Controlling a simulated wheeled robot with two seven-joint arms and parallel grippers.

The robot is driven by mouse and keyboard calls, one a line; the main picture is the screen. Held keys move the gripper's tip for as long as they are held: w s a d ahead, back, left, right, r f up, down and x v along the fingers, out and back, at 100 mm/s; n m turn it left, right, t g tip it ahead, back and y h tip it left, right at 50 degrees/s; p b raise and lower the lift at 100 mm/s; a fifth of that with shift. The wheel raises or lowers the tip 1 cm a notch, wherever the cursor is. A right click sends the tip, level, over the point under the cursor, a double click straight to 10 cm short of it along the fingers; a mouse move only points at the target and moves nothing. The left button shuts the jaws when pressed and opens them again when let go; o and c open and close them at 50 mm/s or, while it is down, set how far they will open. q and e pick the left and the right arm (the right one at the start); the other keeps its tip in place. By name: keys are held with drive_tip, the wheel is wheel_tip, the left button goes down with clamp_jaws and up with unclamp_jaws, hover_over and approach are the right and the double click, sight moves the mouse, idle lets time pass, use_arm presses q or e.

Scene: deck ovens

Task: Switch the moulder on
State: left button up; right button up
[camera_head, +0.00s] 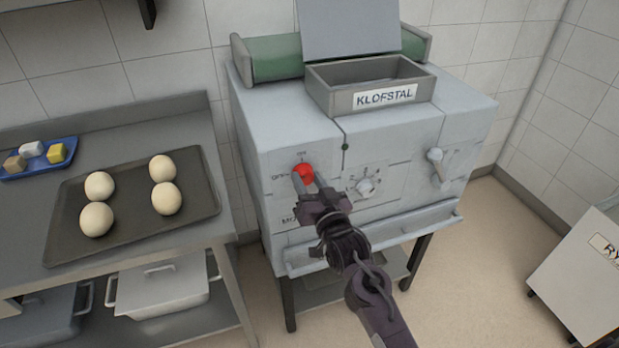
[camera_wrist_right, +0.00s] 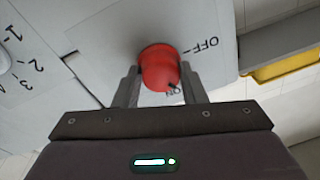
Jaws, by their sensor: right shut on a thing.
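The moulder (camera_head: 285,135) is a pale grey machine labelled KLOFSTAL, standing in the middle of the head view. Its red knob (camera_head: 304,171) is on the upper left of the front panel, with OFF printed to its left and ON above it. My right gripper (camera_head: 308,180) reaches up from below and is shut on the knob. In the right wrist view the red knob (camera_wrist_right: 159,67) sits between the two fingers, with OFF to its right and ON partly hidden below. I cannot tell clearly which mark the knob points at. My left gripper is not in view.
A white dial (camera_head: 365,186) and a lever (camera_head: 436,160) are to the right on the same panel. A ledge (camera_head: 375,240) runs below. A steel table at left holds a dark tray (camera_head: 137,208) with several dough balls and a blue tray (camera_head: 65,152).

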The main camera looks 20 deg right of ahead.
drive_tip(key=m+p, duration=0.1)
drive_tip(key=m, duration=0.4)
drive_tip(key=shift+r+h, duration=0.1)
drive_tip(key=shift+h, duration=0.2)
drive_tip(key=shift+m, duration=0.4)
drive_tip(key=shift+r+m, duration=0.15)
drive_tip(key=shift+m, duration=0.15)
drive_tip(key=o, duration=0.8)
drive_tip(key=shift+o, duration=0.9)
drive_tip(key=shift+w+f, duration=0.2)
drive_tip(key=s+b, duration=0.1)
drive_tip(key=s, duration=0.6)
drive_tip(key=shift+s+f, duration=0.4)
